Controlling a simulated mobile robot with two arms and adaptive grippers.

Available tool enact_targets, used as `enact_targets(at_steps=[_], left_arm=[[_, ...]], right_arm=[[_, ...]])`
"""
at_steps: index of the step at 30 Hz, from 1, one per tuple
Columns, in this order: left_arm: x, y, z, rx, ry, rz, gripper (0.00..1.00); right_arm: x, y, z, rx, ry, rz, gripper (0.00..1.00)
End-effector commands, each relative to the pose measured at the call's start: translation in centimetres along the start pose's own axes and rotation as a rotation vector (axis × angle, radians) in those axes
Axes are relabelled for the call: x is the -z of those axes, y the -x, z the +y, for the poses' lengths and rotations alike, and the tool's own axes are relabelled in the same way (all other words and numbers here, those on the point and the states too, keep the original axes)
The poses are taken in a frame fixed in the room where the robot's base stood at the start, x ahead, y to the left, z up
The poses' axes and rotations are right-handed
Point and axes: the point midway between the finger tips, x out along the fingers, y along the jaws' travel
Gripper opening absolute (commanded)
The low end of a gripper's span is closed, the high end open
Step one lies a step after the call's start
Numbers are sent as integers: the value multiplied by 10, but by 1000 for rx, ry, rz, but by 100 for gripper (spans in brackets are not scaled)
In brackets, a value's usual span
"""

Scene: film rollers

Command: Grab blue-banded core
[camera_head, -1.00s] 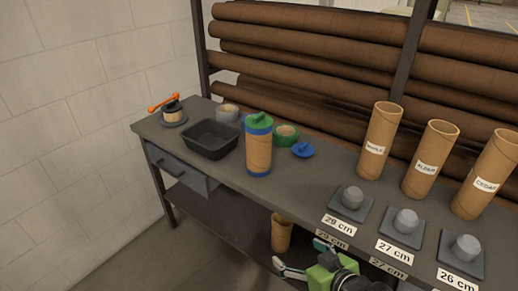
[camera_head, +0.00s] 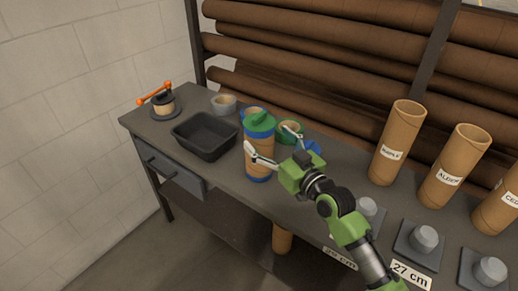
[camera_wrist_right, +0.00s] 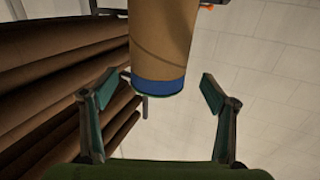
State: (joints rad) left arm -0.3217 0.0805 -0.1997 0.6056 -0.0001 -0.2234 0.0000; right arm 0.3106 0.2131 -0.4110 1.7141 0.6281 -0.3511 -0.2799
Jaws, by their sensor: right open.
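The blue-banded core (camera_head: 260,166) is a brown tube with a blue band at each end and a green cap on top. It stands upright on the bench beside the black tray. My right gripper (camera_head: 268,138) is open at the core, one finger showing on its left and the other near its upper right. In the right wrist view the core (camera_wrist_right: 162,45) and its blue end band lie between the two spread fingers (camera_wrist_right: 160,77), with gaps on both sides. I cannot tell how deep it sits between them. My left gripper is not in view.
A black tray (camera_head: 206,151) sits left of the core. A green tape roll (camera_head: 291,131) and a blue cap (camera_head: 313,147) lie close behind my right gripper. Labelled tubes (camera_head: 397,143) stand at the right. Large brown rolls (camera_head: 300,65) are stacked behind the bench.

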Motion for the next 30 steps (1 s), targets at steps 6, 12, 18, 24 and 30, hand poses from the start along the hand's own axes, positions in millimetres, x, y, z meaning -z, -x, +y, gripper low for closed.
enact_targets(at_steps=[6, 12, 18, 24, 30], left_arm=[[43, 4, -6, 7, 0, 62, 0], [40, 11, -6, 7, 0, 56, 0], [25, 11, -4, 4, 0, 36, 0], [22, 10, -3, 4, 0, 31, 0], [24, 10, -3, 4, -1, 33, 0]], right_arm=[[4, -13, 0, 1, -1, 1, 79], [10, -41, 2, 1, -1, 0, 79], [9, -56, 2, 0, 0, 1, 79], [8, -57, 2, 0, 0, 0, 79], [9, -57, 2, 0, 0, 0, 40]])
